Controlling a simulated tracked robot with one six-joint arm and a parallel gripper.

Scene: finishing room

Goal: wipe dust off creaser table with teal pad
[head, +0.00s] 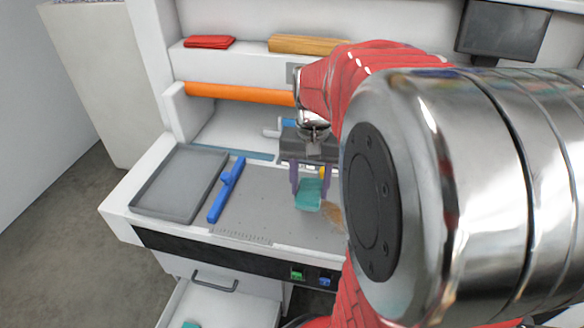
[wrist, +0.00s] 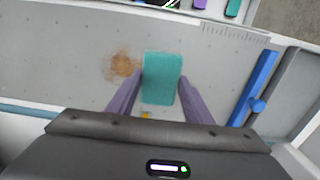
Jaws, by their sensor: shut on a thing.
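The teal pad (head: 309,195) is between the two purple fingers of my gripper (head: 310,180), over the grey creaser table (head: 268,208). In the wrist view the fingers of my gripper (wrist: 142,98) are shut on the pad (wrist: 161,72) from both sides. I cannot tell whether the pad touches the table surface. A brown dust patch (wrist: 122,66) lies on the table just left of the pad in the wrist view. In the head view the dust (head: 334,213) shows right of the pad, partly hidden by my arm.
A blue bar with a handle (head: 227,189) lies left of the pad, beside a grey tray (head: 180,183). An orange roller (head: 240,94) runs along the back. A red cloth (head: 209,42) and a wooden block (head: 308,45) sit on the shelf. An open drawer (head: 215,305) is below.

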